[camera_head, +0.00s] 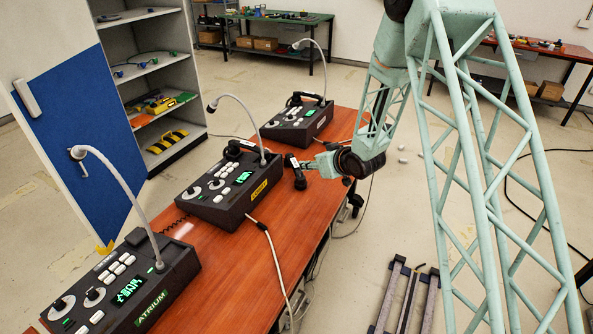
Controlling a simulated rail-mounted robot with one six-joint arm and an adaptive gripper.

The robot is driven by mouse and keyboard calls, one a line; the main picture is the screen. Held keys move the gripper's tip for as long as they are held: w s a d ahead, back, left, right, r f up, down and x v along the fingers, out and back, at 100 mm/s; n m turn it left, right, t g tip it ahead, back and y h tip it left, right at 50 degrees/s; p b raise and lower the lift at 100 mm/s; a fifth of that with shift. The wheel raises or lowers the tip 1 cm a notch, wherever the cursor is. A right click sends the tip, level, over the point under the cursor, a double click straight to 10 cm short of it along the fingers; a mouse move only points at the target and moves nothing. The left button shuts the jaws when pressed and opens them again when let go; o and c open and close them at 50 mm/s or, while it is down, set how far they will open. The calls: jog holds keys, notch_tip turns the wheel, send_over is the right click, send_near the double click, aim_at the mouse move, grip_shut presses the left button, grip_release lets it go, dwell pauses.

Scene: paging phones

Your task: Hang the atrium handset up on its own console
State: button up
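The atrium console (126,290), a dark sloped box with a green ATRIUM label, stands at the near left end of the table. A dark raised block sits on its far right part, and I see no handset on it. A black handset (299,182) with a white label is at the fingertips of my gripper (308,165), near the table's right edge. The handset is roughly upright in the picture. The fingers are small and partly hidden, so whether they are closed on it is unclear. Which console this handset belongs to cannot be read.
A middle console (220,198) with a yellow label and a far console (296,122) stand along the red-brown table (270,255). Dark handset shapes show on both. Gooseneck microphones rise from the consoles. A pale cable crosses the table; the near right tabletop is otherwise clear. Shelves (150,70) stand behind.

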dwell(0.3)
send_near(295, 163)
jog(key=shift+b+x, duration=0.35)
jog(key=shift+x, duration=1.5)
jog(key=shift+d, duration=0.2)
jog(key=shift+w, duration=0.1)
jog(key=shift+b+x, duration=0.4)
jog(key=shift+x, duration=2.2)
jog(key=shift+a, duration=0.15)
jog(key=c, duration=1)
jog(key=shift+o, duration=0.2)
jog(key=shift+r, duration=0.1)
